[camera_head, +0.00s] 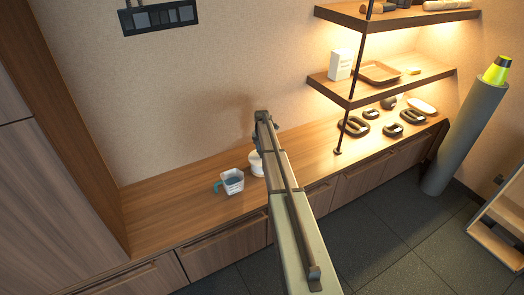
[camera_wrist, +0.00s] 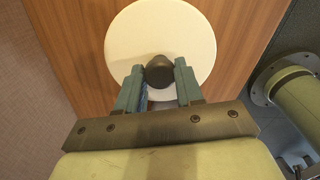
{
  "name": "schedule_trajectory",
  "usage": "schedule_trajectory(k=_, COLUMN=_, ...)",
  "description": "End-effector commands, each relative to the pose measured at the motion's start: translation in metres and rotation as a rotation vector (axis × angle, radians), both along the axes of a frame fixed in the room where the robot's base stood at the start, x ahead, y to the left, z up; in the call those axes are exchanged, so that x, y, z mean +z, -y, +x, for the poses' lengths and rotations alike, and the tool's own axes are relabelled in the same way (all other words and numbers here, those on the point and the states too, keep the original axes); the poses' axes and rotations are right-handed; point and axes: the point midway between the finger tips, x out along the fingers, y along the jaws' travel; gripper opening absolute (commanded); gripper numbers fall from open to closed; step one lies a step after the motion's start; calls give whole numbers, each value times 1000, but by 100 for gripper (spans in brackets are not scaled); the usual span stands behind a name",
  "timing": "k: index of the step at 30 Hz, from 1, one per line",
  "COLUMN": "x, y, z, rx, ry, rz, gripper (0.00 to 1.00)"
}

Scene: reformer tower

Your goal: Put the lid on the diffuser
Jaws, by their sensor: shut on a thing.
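The lid (camera_wrist: 160,30) is a round cream-white disc with a dark round knob (camera_wrist: 159,70); it fills the upper middle of the wrist view. My gripper (camera_wrist: 160,80) is shut on the knob, one teal finger on each side. In the head view a white rounded thing (camera_head: 256,164) shows at the left edge of my arm, on or just above the counter. My arm hides most of it, and I cannot tell whether it is the diffuser, the lid or both. In the wrist view the lid covers what lies below it, so I cannot tell whether it touches the diffuser.
A clear cup with a teal handle (camera_head: 232,182) stands on the wooden counter (camera_head: 160,215), close left of the white thing. Dark weights (camera_head: 354,126) lie to the right under the shelves (camera_head: 385,78). A thin shelf post (camera_head: 345,125) stands right of my arm. The counter's left is clear.

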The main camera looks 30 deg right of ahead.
Motion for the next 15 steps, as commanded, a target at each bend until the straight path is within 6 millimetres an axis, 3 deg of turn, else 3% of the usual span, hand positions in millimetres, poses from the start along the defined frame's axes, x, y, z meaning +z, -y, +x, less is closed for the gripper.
schedule_trajectory(k=15, x=-11, y=0, z=0, rx=0, ry=0, rz=0, gripper=6)
